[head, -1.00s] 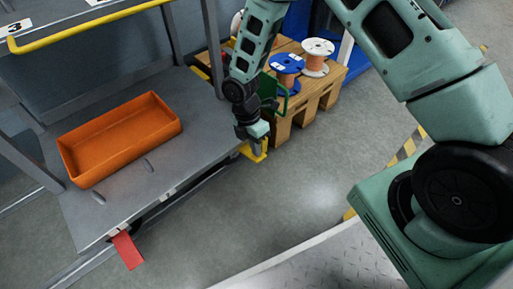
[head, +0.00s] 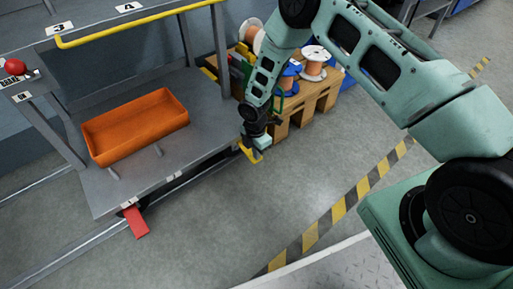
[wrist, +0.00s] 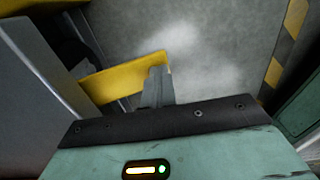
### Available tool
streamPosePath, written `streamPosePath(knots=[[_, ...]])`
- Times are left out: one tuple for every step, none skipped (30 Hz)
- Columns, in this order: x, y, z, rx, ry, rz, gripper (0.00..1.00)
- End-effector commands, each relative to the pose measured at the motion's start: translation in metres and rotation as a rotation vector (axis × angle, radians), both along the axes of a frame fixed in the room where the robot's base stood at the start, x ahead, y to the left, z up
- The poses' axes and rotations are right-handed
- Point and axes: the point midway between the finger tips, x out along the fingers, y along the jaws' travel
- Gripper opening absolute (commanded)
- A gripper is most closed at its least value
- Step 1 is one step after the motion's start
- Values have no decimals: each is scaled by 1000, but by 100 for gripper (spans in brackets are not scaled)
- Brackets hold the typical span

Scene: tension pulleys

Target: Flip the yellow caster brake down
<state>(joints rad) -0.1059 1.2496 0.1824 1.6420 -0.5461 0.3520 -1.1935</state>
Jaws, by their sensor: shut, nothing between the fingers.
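The yellow caster brake (head: 256,156) is a flat pedal sticking out at the lower right corner of the grey cart (head: 205,112). In the wrist view the yellow brake (wrist: 112,82) runs from the cart's edge to my fingertips, and a dark caster shape lies behind it. My gripper (wrist: 158,76) is shut and empty, its fingertips over the brake's outer end. In the head view my gripper (head: 259,150) hangs just above the brake and hides part of it. I cannot tell whether the fingertips touch it.
An orange bin (head: 136,125) sits on the cart's lower shelf. A red pedal (head: 136,222) sticks out at the cart's front left. A wooden pallet (head: 303,103) with cable spools stands behind my gripper. The grey floor (head: 230,205) in front is clear up to a striped line (head: 338,208).

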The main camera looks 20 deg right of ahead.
Motion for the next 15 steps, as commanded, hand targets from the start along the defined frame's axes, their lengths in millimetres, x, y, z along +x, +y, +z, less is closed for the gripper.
streamPosePath(knots=[[-1, 0, -2, -1, 2, 0, 0], [-1, 0, -3, -1, 2, 0, 0], [-1, 0, -4, -1, 2, 0, 0], [-1, 0, -5, -1, 2, 0, 0], [-1, 0, -5, -1, 2, 0, 0], [-2, 0, -6, -1, 2, 0, 0], [-2, -1, -7, -1, 2, 0, 0], [-2, -1, -7, -1, 2, 0, 0], [-2, -1, -8, -1, 2, 0, 0], [-2, -1, -8, -1, 2, 0, 0], [-2, -1, -8, 0, 3, 0, 0], [-2, -1, -8, 0, 3, 0, 0], [-2, -1, -9, 0, 3, 0, 0], [-2, -1, -9, 0, 3, 0, 0], [-2, -1, -9, 0, 3, 0, 0]])
